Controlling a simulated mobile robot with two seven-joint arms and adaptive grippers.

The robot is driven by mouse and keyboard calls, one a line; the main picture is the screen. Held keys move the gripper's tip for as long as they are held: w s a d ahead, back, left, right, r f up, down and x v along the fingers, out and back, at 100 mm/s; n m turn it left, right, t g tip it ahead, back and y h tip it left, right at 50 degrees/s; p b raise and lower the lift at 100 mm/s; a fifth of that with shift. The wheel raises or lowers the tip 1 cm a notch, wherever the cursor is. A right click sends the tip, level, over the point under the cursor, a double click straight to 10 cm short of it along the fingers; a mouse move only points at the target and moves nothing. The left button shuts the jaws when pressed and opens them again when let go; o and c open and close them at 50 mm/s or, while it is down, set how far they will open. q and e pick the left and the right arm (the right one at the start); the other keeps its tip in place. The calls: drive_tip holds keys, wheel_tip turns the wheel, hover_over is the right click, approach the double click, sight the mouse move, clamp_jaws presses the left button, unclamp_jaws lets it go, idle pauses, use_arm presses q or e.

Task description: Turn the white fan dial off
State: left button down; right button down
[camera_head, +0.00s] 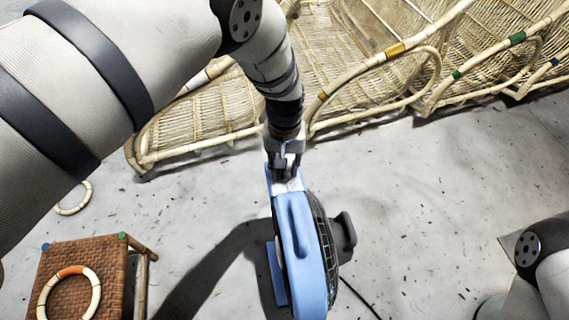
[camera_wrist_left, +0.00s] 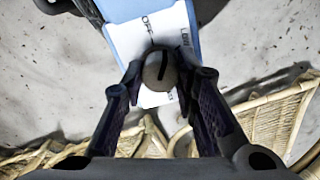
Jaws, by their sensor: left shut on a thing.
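The fan (camera_head: 300,240) is blue and stands upright on the floor in the head view, seen from above. Its white control panel (camera_head: 288,186) is at the top, facing my left gripper (camera_head: 284,160). In the left wrist view the panel (camera_wrist_left: 148,32) carries the words OFF at upper left and LOW at upper right. The round pale dial (camera_wrist_left: 160,68) has a black line, close to upright in the picture. My left gripper is shut on the dial, one finger on each side. The fingers hide part of the panel. My right gripper is out of view.
Rattan seats (camera_head: 385,70) with coloured bands stand along the back. A woven stool (camera_head: 90,255) with a rattan ring (camera_head: 70,292) on it is at lower left; another ring (camera_head: 75,198) lies on the floor. A dark cable runs from the fan. Floor right of the fan is clear.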

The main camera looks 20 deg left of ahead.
use_arm(q)
drive_tip(key=n, duration=0.6)
idle(0.6)
drive_tip(key=c, duration=1.3)
unclamp_jaws()
wheel_tip(320, 180, up, 12)
